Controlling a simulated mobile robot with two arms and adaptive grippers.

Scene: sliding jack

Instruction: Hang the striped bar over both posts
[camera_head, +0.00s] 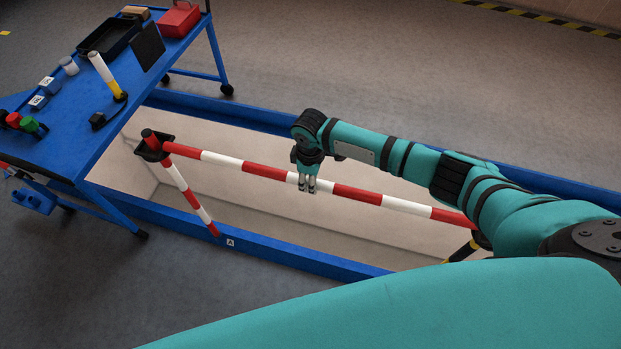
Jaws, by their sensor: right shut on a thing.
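My left gripper is out of view.
A blue frame (290,260) surrounds a pale sunken pit (340,225) under the bar. A blue wheeled table (75,125) at the left carries a black tray (110,37), a red box (178,20), a white-and-yellow stick (106,72) and several small items. Grey floor is clear behind.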

